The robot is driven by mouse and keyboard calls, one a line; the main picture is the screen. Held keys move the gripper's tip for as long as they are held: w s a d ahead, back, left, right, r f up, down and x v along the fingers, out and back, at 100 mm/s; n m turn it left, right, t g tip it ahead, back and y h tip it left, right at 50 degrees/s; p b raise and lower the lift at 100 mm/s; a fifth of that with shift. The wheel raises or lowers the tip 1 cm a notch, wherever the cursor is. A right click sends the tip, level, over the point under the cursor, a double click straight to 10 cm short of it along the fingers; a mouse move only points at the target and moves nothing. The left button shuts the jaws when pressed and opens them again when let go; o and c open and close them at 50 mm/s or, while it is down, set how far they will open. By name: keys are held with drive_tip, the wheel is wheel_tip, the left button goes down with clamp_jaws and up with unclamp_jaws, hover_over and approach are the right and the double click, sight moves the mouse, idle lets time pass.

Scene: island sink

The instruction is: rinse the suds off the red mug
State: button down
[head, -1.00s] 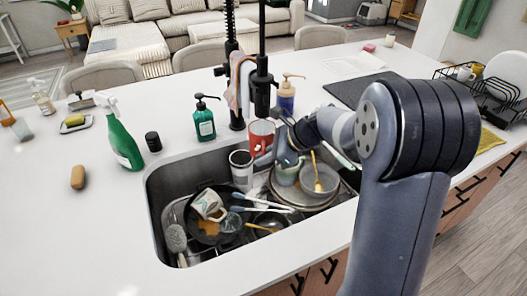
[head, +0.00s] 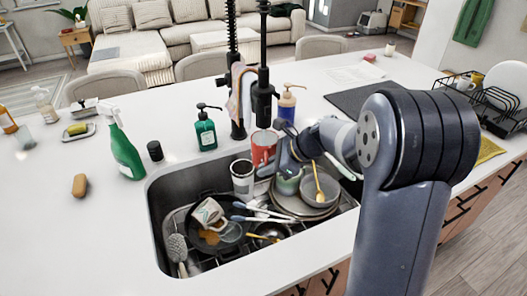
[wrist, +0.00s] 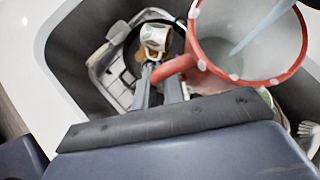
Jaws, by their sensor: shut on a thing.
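The red mug (head: 264,146) is held over the back of the sink, below the black faucet head (head: 263,100). In the wrist view the mug (wrist: 200,68) shows its pale inside and open rim, with white spots on the rim and outer wall. My gripper (wrist: 162,84) is shut on the mug's red handle. In the head view my gripper (head: 284,158) is beside the mug, its fingers partly hidden.
The sink holds a dark pan (head: 208,240), a white-and-green mug (head: 207,211), stacked plates with a bowl (head: 318,190), and a striped cup (head: 242,178). A green soap bottle (head: 205,132) and spray bottle (head: 124,150) stand left.

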drive_tip(key=shift+a, duration=0.2)
drive_tip(key=s+a, duration=0.1)
drive_tip(key=s, duration=0.6)
drive_tip(key=shift+s+a+b, duration=0.3)
drive_tip(key=shift+s+b, duration=0.05)
drive_tip(key=shift+s, duration=0.05)
drive_tip(key=shift+r, duration=0.1)
idle(1.3)
drive_tip(key=s+a+r+p, duration=0.1)
drive_tip(key=s+r+p, duration=0.2)
drive_tip(key=s+r, duration=0.1)
drive_tip(key=shift+s+p, duration=0.4)
drive_tip(key=shift+s, duration=0.05)
idle(0.7)
